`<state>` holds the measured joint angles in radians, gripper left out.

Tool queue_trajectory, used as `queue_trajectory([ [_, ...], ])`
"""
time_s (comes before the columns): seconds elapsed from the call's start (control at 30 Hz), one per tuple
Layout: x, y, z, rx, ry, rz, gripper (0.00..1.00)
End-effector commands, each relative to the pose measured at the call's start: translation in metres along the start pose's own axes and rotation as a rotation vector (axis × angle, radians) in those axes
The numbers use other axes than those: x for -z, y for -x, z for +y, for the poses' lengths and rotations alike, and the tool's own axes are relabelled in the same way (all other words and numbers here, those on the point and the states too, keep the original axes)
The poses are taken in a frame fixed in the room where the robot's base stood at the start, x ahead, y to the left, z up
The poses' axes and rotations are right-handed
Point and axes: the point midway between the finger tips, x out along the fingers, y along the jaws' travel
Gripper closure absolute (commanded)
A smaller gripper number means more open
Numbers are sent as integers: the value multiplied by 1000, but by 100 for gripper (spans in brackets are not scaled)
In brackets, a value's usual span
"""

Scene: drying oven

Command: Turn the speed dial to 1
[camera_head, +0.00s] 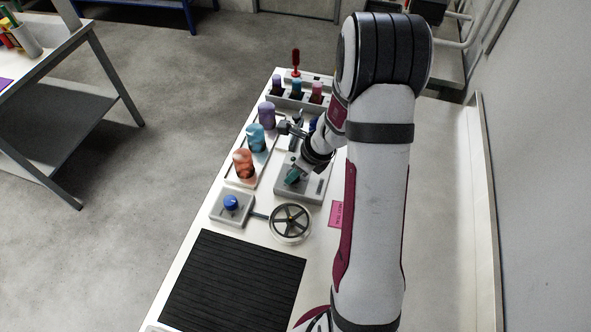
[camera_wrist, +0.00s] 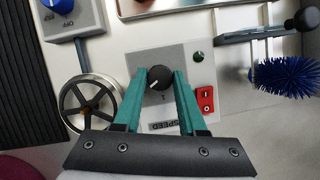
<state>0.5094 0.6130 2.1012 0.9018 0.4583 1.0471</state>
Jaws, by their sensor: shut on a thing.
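The speed dial (camera_wrist: 160,78) is a round black knob on a grey box (camera_wrist: 128,64), with "SPEED" printed in the wrist view. A white line on the dial points down-left in the wrist view, to the left of the printed "1" (camera_wrist: 163,98). My gripper (camera_wrist: 162,74) has its teal fingers on both sides of the dial, shut on it. In the head view my gripper (camera_head: 292,176) is over the grey box (camera_head: 312,192) and hides the dial.
A red rocker switch (camera_wrist: 205,100) and a green button (camera_wrist: 198,57) sit beside the dial. A spoked wheel (camera_head: 290,222) and a blue knob (camera_head: 231,202) stand nearby. Coloured bottles (camera_head: 256,138) line the left; a blue brush (camera_wrist: 283,77) is at the right in the wrist view.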

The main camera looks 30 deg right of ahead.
Motion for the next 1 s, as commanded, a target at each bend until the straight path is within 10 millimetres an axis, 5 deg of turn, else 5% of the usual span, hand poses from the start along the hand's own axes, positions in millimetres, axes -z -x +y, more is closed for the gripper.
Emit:
queue_trajectory([
  [0.1,0,0,0,1,1,0,100],
  [0.47,0,0,-1,-17,43,0,100],
  [1.0,-1,0,-4,-187,449,1,100],
])
